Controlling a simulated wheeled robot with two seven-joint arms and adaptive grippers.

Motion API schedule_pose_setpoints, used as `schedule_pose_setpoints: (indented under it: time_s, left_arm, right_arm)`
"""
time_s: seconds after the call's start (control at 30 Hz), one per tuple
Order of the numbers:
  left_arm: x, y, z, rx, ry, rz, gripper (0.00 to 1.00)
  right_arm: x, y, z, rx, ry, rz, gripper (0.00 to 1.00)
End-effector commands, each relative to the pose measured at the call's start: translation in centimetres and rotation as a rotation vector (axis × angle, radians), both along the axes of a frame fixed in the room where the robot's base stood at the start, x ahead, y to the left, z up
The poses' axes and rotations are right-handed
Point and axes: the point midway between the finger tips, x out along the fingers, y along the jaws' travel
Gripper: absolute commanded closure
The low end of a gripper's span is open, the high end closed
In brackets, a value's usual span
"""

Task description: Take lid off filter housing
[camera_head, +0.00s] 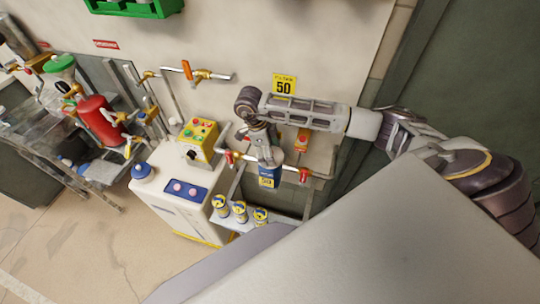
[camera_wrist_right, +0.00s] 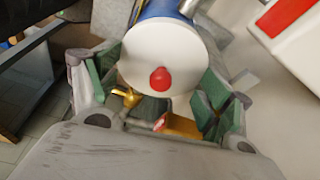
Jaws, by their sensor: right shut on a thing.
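The filter housing (camera_head: 269,174) is a blue canister with a yellow label, hung on the pipe between two red-handled valves, below the yellow 50 sign (camera_head: 284,85). My right arm reaches in from the right, and my right gripper (camera_head: 264,151) points down at the top of the housing. In the right wrist view the white round lid (camera_wrist_right: 150,58) with a red knob (camera_wrist_right: 160,79) sits between my green-padded fingers, which are shut on it. Blue shows beyond the lid. Whether the lid is apart from the housing cannot be told. My left gripper is not in view.
A white cabinet (camera_head: 180,218) with a yellow button box (camera_head: 197,142) stands to the left. Red-handled valves (camera_head: 304,175) flank the housing closely. Floor at left front is clear.

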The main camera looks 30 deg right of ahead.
Motion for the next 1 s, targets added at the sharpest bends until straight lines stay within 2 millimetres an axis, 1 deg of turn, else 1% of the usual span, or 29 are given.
schedule_pose_setpoints:
  time_s: [0.03,0.27,0.3,0.33,0.37,0.4,0.43,0.47,0.57,0.8,1.0]
  left_arm:
    - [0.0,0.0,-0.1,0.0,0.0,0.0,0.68]
    - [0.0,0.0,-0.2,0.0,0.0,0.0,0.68]
    - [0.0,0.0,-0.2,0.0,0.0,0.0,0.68]
    - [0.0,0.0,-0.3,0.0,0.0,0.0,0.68]
    - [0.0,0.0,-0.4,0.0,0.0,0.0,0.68]
    - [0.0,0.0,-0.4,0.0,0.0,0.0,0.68]
    - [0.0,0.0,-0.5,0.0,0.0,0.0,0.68]
    - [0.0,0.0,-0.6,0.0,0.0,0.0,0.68]
    - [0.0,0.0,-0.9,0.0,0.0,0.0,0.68]
    - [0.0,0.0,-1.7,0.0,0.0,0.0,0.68]
    - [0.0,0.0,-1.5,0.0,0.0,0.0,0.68]
  right_arm:
    - [-0.3,-0.1,-0.5,-0.003,0.01,-0.001,0.45]
    - [-0.4,-0.1,-0.2,-0.004,0.012,-0.001,0.45]
    - [-0.3,-0.1,0.0,-0.005,0.012,-0.001,0.5]
    - [-0.3,-0.1,0.2,-0.004,0.012,-0.001,0.51]
    - [-0.3,-0.1,0.4,-0.004,0.012,-0.001,0.61]
    - [-0.3,-0.1,0.8,-0.004,0.012,-0.001,0.81]
    - [-0.3,-0.1,1.1,-0.003,0.012,0.0,0.98]
    - [-0.3,-0.1,1.4,-0.004,0.011,0.0,1.0]
    - [-0.2,0.0,2.9,-0.002,0.007,0.002,1.0]
    - [-0.1,-0.1,7.0,-0.003,0.003,0.0,1.0]
    - [-0.1,0.0,8.8,-0.002,0.004,0.001,1.0]
